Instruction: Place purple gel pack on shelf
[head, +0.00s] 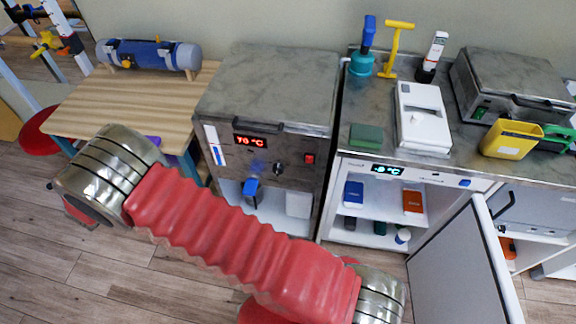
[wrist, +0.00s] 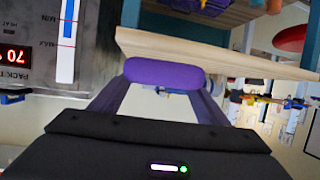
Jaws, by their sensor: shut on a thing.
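The purple gel pack (wrist: 165,72) shows in the wrist view as a rounded purple bar between the two dark fingers of my gripper (wrist: 157,88). My gripper is shut on it. The pack is beside the edge of a wooden top (wrist: 215,60); I cannot tell whether they touch. In the head view my red arm hides most of the gripper, and small purple patches beside the wooden table (head: 120,95) cannot be told apart. An open white cabinet with shelves (head: 375,205) stands right of centre, holding a blue pack (head: 353,194) and an orange pack (head: 413,201).
A metal heater unit (head: 265,90) reading 70 °C stands between the table and the cabinet. The cabinet's open door (head: 460,265) juts forward. A blue roller (head: 148,55) lies on the table. A white box (head: 422,115) and yellow bin (head: 512,139) stand on the counter.

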